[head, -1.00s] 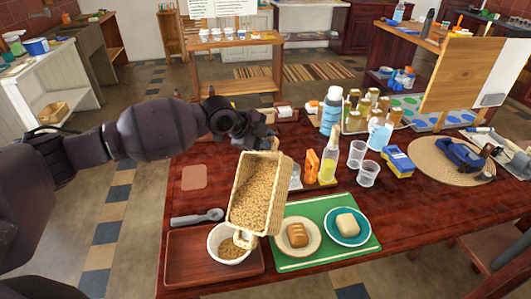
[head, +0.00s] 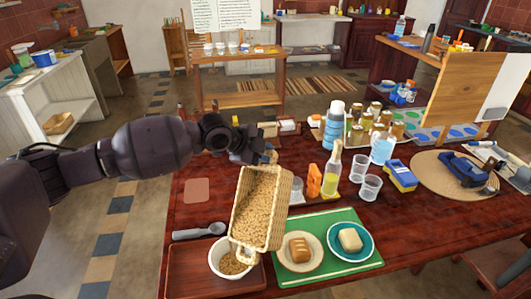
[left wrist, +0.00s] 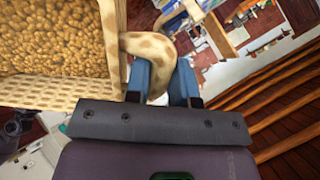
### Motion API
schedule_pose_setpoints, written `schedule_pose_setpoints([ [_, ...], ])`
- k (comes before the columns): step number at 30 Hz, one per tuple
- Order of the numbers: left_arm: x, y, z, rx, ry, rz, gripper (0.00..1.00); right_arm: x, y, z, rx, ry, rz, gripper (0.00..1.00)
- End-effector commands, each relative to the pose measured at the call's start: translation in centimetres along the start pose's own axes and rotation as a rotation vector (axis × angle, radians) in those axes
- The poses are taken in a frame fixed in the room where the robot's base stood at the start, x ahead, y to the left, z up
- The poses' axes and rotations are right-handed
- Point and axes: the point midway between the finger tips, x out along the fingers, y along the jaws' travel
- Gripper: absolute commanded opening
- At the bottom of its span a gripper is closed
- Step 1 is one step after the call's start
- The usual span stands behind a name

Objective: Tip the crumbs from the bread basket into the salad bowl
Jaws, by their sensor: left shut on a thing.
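The wicker bread basket (head: 285,208) is tilted with its open side toward me, full of tan crumbs (head: 258,212). Its low end is over the white salad bowl (head: 216,262), which holds some crumbs (head: 233,264). My left gripper (head: 262,157) is at the basket's far end. In the left wrist view, the left gripper's blue fingers (left wrist: 160,84) are shut on the basket's curved handle (left wrist: 150,47), and crumbs (left wrist: 55,35) fill the basket beside it. The basket's low end partly hides the bowl's right side. My right gripper is not in view.
The bowl stands on a brown tray (head: 190,275) with a grey scoop (head: 200,231) behind it. A green mat (head: 330,262) with two bread plates lies to the right. Bottles, jars and glasses (head: 370,187) stand behind. A small pink mat (head: 197,190) lies in clear table room.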

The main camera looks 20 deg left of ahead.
Motion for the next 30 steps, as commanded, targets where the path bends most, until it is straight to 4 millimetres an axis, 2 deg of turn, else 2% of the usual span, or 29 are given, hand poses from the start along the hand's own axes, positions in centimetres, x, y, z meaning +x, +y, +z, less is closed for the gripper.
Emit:
schedule_pose_setpoints([
  [16,-1.1,0.1,0.1,0.001,0.032,-0.047,0.0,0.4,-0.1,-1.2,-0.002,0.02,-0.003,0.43],
  [30,-1.4,0.2,0.2,0.0,0.038,-0.057,0.0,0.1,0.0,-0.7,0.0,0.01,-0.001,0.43],
])
